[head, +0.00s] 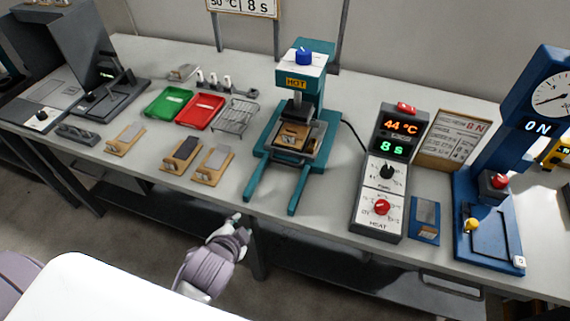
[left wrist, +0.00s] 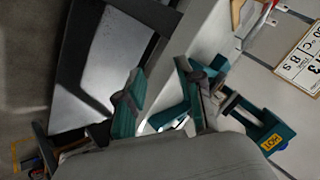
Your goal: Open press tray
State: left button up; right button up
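The teal press (head: 303,84) with a HOT label and blue knob stands mid-table. Its tray (head: 315,151) sits at the press base, under the press head, with a brown wooden piece (head: 291,136) on it. Two teal rails (head: 299,189) stick out toward the table's front edge. My left gripper (head: 242,224) is low in front of the table edge, left of the rails and apart from them. In the left wrist view its fingers (left wrist: 158,75) are spread and empty, with the press (left wrist: 270,143) at lower right. My right gripper is not in view.
A control box (head: 378,190) reading 44 °C and 8 s stands right of the press, with a blue machine (head: 490,220) beyond. Green (head: 168,102) and red (head: 201,110) trays, a wire rack (head: 235,117) and several wooden boards lie left. The table front (head: 222,190) left of the rails is clear.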

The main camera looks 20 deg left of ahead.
aim_at(286, 164)
pick_arm(q)
jog(key=w+d+r+m+t, duration=0.1)
jog(key=w+m+t, duration=0.1)
jog(key=m, duration=0.1)
jog(key=w+d+r+m+t+h, duration=0.1)
jog(key=w+d+r+m+t, duration=0.1)
jog(key=m, duration=0.1)
jog(key=w+d+r+m+t+h, duration=0.1)
jog(key=w+m+t, duration=0.1)
jog(key=w+m, duration=0.1)
jog(key=shift+d+r+m, duration=0.35)
jog(key=shift+r+m, duration=0.05)
jog(key=shift+w+d, duration=0.1)
jog(key=shift+w, duration=0.1)
jog(key=p+x, duration=0.1)
jog(key=x, duration=1.2)
jog(key=shift+w+f, duration=0.1)
grip_shut()
